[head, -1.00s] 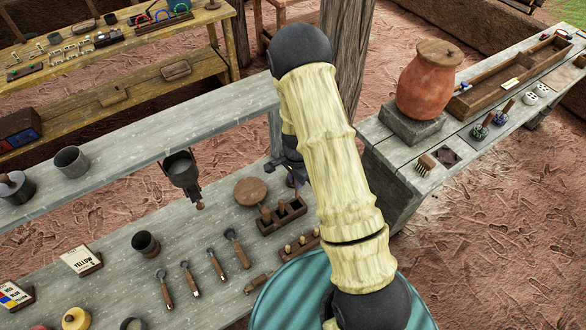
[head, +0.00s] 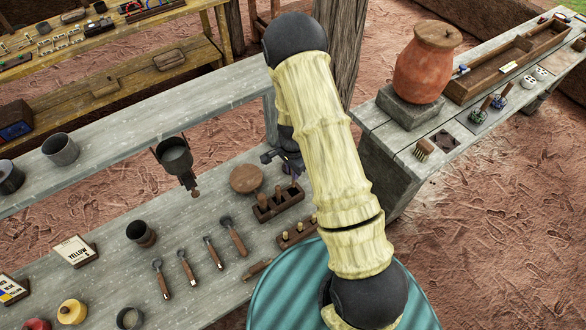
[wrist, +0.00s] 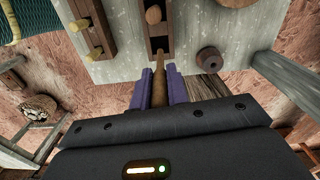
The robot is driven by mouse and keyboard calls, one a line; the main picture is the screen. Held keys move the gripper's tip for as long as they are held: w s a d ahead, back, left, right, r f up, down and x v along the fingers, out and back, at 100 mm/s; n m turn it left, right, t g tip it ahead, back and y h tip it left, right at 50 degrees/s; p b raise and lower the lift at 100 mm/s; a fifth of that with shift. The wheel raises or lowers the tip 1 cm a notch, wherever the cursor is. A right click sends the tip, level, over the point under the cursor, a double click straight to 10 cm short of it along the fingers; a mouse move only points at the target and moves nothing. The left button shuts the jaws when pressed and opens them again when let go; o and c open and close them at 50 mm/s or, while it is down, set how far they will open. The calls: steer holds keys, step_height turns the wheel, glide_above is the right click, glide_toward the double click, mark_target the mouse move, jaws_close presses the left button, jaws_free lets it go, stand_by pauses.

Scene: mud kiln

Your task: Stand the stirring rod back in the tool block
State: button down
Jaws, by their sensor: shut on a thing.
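The stirring rod (wrist: 160,88) is a thin brown wooden stick between the two purple fingers of my gripper (wrist: 160,86) in the wrist view. My gripper is shut on it. The rod's far end points at the tool block (wrist: 169,44), a dark wooden block with square slots; I cannot tell whether the tip is inside a slot. In the head view the tool block (head: 290,202) sits on the grey bench, with wooden handles standing in its left and middle slots. My gripper (head: 292,178) is just above its right end, partly hidden behind my arm.
A smaller block with pegs (head: 297,236) lies in front of the tool block. Several looped tools, a dark cup (head: 141,233) and a card (head: 74,251) lie further left.

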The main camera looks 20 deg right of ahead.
mark_target(293, 181)
steer(key=shift+w+f+b, duration=0.15)
steer(key=shift+f+b, duration=0.75)
steer(key=shift+f, duration=0.55)
steer(key=shift+a+f, duration=0.1)
steer(key=shift+f, duration=0.15)
steer(key=shift+f+b, duration=0.15)
steer(key=shift+b, duration=0.2)
steer(key=shift+f, duration=0.1)
steer(key=shift+s, duration=0.2)
steer(key=shift+f+b, duration=1.15)
steer(key=shift+f, duration=0.3)
steer(key=c, duration=0.7)
jaws_free()
